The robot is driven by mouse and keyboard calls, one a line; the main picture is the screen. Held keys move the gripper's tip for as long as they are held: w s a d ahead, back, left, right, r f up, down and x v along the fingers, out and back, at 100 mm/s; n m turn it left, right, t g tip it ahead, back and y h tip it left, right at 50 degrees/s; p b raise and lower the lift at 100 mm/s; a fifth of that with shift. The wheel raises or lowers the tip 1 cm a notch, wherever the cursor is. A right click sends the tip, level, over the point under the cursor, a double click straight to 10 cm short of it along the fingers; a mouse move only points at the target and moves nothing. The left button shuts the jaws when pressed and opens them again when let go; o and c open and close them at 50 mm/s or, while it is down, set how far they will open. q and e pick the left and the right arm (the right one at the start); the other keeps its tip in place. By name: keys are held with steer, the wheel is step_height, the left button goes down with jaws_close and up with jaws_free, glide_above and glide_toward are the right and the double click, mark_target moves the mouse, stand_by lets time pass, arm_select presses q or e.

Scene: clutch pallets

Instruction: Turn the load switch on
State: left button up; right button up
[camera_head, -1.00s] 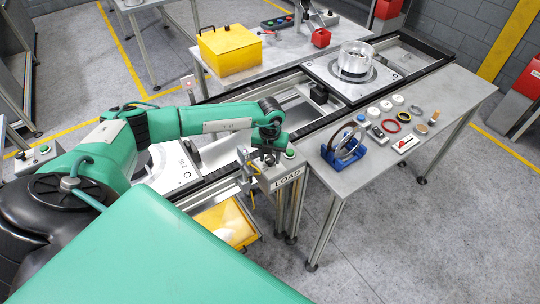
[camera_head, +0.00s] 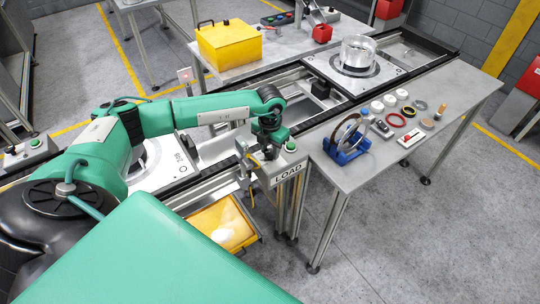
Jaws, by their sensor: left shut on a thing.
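The load switch box (camera_head: 288,164) is a grey box with a white LOAD label, on a post at the conveyor's front edge. My left gripper (camera_head: 262,157) reaches down over the left part of the box top. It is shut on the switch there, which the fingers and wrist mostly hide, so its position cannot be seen. My right gripper is not in view.
A grey table (camera_head: 350,180) with a blue stand (camera_head: 345,150), rings and small parts is right of the box. A pallet (camera_head: 357,72) with a clear cylinder sits on the conveyor behind. A yellow bin (camera_head: 225,222) hangs below the conveyor.

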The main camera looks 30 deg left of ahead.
mark_target(270, 151)
arm_select(q)
steer(key=m+b, duration=0.4)
steer(key=shift+f, duration=0.2)
steer(key=shift+r+m+b, duration=0.2)
steer(key=shift+m+b, duration=1.2)
steer(key=o, duration=1)
step_height(270, 151, up, 14)
steer(key=b, duration=0.3)
